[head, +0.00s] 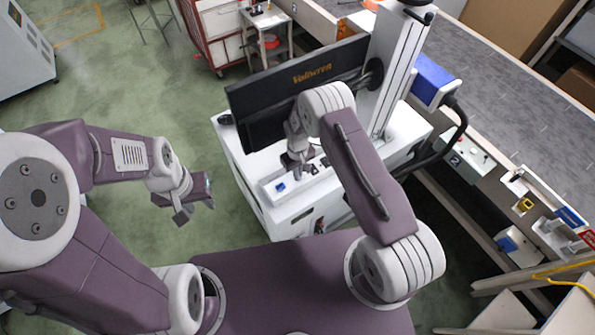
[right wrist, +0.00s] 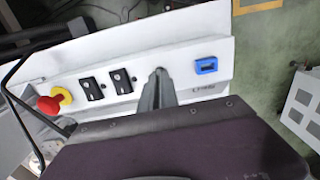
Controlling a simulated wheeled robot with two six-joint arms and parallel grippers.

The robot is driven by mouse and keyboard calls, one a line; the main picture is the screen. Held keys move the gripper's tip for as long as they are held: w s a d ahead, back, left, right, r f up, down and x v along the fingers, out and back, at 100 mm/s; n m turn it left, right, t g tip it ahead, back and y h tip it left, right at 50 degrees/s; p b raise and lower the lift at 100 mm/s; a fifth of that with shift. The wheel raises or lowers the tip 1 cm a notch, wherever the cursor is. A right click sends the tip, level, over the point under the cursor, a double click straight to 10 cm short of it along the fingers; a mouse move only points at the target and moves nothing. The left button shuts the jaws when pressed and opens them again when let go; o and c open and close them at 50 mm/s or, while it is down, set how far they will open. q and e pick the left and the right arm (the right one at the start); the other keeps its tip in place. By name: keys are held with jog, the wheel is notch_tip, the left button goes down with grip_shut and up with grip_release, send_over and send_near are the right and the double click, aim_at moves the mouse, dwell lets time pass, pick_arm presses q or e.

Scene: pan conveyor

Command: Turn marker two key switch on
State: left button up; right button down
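The white control panel (right wrist: 70,65) lies under my right gripper in the right wrist view. It has two black switch plates, one (right wrist: 92,89) beside the other (right wrist: 122,81). Which is the marker two key switch I cannot tell. My right gripper (right wrist: 160,78) has its fingers together, to the right of the switch plates, with nothing visible between them. In the head view my right gripper (head: 297,169) is over the panel on the white cabinet (head: 240,165). My left gripper (head: 196,212) has its fingers apart, empty, over the floor left of the cabinet.
A black monitor (head: 260,105) stands behind the panel.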

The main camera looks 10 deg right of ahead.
jog(key=m+b, duration=0.2)
jog(key=m, duration=0.1)
jog(key=shift+f, duration=0.15)
jog(key=m+b, duration=0.3)
jog(key=m, duration=0.2)
jog(key=shift+w+m, duration=0.1)
jog(key=shift+m, duration=0.3)
jog(key=m+b, duration=0.1)
jog(key=m, duration=0.2)
jog(key=shift+r+m+b, duration=0.2)
jog(key=shift+m+b, duration=0.3)
jog(key=shift+m, duration=1.5)
jog(key=c, duration=1.6)
grip_release()
notch_tip(320, 180, up, 9)
jog(key=shift+r+b, duration=0.1)
jog(key=shift+b, duration=0.7)
